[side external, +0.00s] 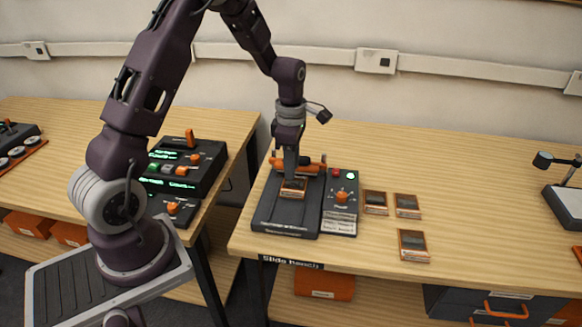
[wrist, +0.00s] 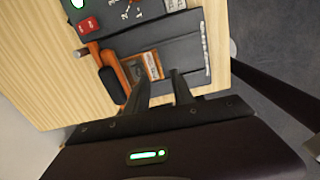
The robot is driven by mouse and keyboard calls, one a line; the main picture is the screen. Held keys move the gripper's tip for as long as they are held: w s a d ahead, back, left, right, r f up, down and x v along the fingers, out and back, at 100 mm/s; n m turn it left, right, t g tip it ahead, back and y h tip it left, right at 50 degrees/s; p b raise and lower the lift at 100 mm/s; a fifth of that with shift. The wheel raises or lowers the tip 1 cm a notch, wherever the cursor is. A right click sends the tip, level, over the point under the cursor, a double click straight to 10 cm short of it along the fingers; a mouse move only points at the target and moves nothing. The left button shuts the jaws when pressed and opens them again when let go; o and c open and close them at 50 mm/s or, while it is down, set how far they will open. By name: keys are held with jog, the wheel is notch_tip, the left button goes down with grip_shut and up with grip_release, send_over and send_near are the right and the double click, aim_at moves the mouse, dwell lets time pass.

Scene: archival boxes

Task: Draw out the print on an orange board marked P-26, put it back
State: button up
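A small orange-edged board with a dark print (side external: 293,188) lies on the dark bench device (side external: 285,222), right beneath my gripper (side external: 291,174). In the wrist view, an orange board (wrist: 152,66) lies on the dark plate, beside the tip of the left finger. My gripper (wrist: 160,76) has its two fingers apart with nothing visible between them. I cannot tell whether a finger touches the board. No P-26 mark is legible in either view.
Three similar orange-edged boards lie on the table to the right: one (side external: 375,202), a second (side external: 407,206) and a nearer one (side external: 414,245). A control panel with an orange knob (side external: 341,197) adjoins the device. An orange-and-black lever (wrist: 112,78) stands close to the fingers.

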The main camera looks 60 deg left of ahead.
aim_at(291, 188)
jog(key=shift+w+a+f+n, duration=0.1)
jog(key=shift+a+f+n, duration=0.2)
jog(key=shift+f, duration=0.35)
jog(key=shift+d, duration=0.1)
notch_tip(291, 188, down, 7)
grip_shut()
